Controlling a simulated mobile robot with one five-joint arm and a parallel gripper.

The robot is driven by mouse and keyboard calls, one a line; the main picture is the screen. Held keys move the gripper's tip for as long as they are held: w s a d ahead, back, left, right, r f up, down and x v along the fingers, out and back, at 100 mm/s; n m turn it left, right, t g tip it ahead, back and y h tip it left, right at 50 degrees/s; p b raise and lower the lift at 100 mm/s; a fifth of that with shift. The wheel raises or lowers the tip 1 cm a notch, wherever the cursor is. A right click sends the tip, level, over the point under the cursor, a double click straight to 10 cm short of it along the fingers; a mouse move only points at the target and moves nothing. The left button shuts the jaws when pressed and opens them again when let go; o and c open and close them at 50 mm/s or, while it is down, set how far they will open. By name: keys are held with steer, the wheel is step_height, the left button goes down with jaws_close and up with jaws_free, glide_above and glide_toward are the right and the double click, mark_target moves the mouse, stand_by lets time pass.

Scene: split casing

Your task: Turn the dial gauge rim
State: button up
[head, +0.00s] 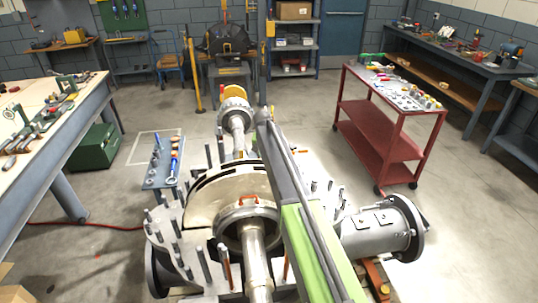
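My green and dark arm reaches from the bottom edge up across the right part of the casing. It covers part of the casing and whatever lies behind it. My gripper's fingers do not show.
A red cart (378,147) with small parts on top stands to the right. A small blue stand (163,160) with tools is left of the casing. A workbench (40,130) is at far left. Floor is clear between casing and cart.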

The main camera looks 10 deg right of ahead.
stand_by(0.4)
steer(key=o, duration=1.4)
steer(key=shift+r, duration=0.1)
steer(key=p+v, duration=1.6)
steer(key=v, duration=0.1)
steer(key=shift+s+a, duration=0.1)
